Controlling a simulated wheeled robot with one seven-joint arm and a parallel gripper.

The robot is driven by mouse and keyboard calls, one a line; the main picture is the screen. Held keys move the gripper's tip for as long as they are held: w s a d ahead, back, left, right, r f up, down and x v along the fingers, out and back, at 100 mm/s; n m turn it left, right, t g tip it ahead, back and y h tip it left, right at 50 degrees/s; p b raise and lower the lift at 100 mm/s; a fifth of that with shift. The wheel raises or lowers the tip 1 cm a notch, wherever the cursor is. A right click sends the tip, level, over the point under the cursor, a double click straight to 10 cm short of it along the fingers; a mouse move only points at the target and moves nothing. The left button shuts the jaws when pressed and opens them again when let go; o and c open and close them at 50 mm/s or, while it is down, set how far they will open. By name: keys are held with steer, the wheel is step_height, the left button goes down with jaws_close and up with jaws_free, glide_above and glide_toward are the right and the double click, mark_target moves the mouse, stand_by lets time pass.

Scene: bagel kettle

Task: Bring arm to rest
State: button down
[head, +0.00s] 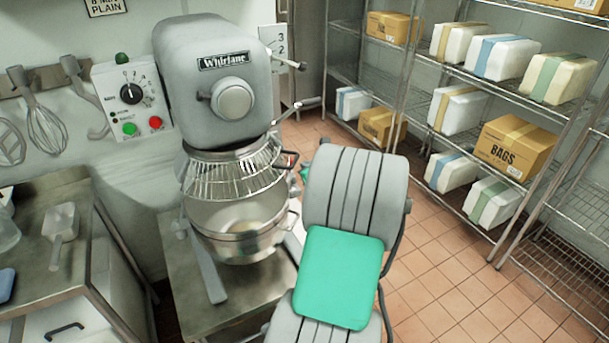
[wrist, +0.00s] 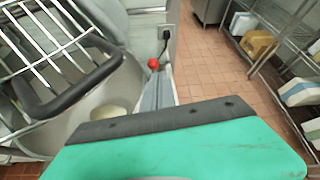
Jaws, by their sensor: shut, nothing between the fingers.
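My arm (head: 355,190), grey with a teal panel, reaches up from the bottom middle of the head view, in front of the mixer's right side. In that view the arm's links hide most of my gripper; only a small teal bit shows beside the bowl. In the wrist view my gripper (wrist: 165,122), a teal body with a dark edge, fills the bottom; it is shut and empty. The grey stand mixer (head: 215,85) stands left of the arm, with its wire guard (head: 232,172) over a steel bowl (head: 225,215). Something pale lies in the bowl. The guard and bowl are close at left in the wrist view.
A steel worktop (head: 30,255) with a metal scoop (head: 61,232) is at left. Whisks (head: 45,125) hang on the wall by the control box (head: 130,97). Wire shelves (head: 440,75) with boxes and packages line the right. The tiled floor (head: 440,235) between is clear.

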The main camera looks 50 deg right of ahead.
steer(key=shift+s+a+r, duration=0.15)
steer(key=shift+s+r, duration=0.05)
steer(key=shift+r, duration=0.25)
steer(key=shift+s+a+r, duration=0.1)
steer(key=shift+s+r, duration=0.1)
steer(key=shift+r, duration=0.2)
